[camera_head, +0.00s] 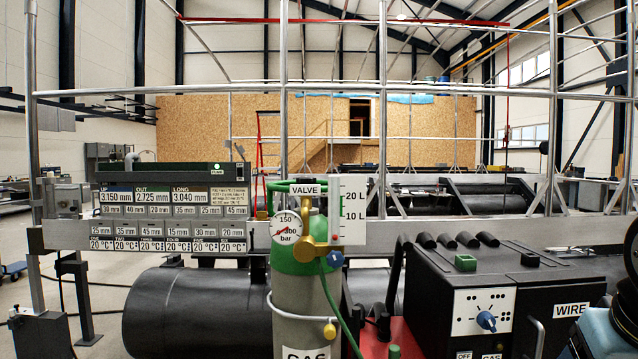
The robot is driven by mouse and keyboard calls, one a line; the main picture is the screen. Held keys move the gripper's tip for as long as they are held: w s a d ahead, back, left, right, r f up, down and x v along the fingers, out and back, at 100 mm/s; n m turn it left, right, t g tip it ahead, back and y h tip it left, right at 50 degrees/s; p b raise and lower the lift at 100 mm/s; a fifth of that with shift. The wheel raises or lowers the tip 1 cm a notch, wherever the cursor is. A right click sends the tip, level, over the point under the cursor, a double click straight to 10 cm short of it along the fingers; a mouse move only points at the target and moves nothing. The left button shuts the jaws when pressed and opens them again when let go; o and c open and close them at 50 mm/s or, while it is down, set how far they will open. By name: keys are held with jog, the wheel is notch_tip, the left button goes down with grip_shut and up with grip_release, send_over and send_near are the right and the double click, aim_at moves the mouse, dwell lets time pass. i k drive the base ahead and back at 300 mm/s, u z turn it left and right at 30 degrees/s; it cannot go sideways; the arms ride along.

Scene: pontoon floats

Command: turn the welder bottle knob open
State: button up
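The gas bottle (300,300) stands upright left of the welder in the head view, with a green shoulder and a grey body. A green knob (277,186) sits at its top, partly hidden by the white VALVE label (308,189). I cannot tell how far the knob is turned. Below it are a brass regulator (318,246), a round pressure gauge (286,228) marked in bar, a flow scale (350,205) marked 10 L and 20 L, and a blue knob (335,259).
The black welder (575,285) with its white dial panel (484,318) stands right of the bottle. A green hose (329,300) hangs from the regulator. A metal rail (160,236) with display signs and a black float (190,310) lie behind. Thin upright poles rise behind the bottle.

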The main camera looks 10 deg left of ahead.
aim_at(302, 179)
jog(key=k, duration=1.2)
jog(key=u, duration=0.65)
jog(key=i, duration=1.7)
jog(key=z, duration=0.15)
